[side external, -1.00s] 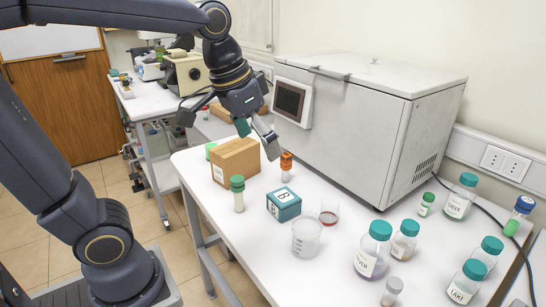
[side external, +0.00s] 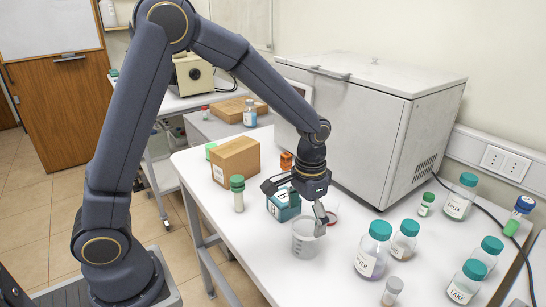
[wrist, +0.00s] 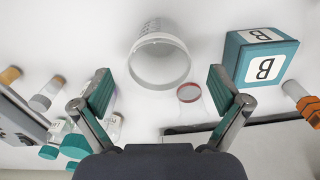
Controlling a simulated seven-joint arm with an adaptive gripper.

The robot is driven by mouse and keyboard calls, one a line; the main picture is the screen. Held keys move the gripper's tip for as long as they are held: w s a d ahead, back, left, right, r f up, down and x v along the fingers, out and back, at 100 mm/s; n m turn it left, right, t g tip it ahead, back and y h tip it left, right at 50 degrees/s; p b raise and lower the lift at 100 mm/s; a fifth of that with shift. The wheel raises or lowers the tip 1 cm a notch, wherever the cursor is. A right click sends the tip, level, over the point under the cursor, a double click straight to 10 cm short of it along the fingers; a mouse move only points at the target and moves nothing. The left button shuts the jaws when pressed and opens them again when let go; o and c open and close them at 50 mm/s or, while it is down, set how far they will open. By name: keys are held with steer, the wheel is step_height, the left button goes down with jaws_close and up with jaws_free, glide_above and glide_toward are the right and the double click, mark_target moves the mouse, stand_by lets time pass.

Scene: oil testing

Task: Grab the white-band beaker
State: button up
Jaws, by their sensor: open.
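The white-band beaker (side external: 305,244) is a clear graduated beaker standing on the white table near its front edge. In the wrist view it shows with a pale rim (wrist: 160,62), just ahead of the fingertips and roughly centred between them. My gripper (side external: 298,206) is open and empty, close above and behind the beaker in the side view; one finger overlaps its rim area there. In the wrist view the fingers (wrist: 160,80) are spread wide. I cannot tell whether a finger touches the beaker.
A smaller red-rimmed beaker (wrist: 188,93) stands close beside it, between the fingers in the wrist view. A teal "B" box (side external: 283,205) is close to my gripper. Teal-capped bottles (side external: 372,250) stand right. A cardboard box (side external: 236,160) and green-capped vial (side external: 238,195) stand left.

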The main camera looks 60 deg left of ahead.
step_height(320, 180, down, 7)
steer(key=shift+w+d+r, duration=0.1)
steer(key=shift+w+r, duration=0.05)
steer(key=shift+r, duration=0.05)
steer(key=shift+c, duration=0.4)
steer(key=c, duration=1.1)
steer(key=shift+r, duration=0.1)
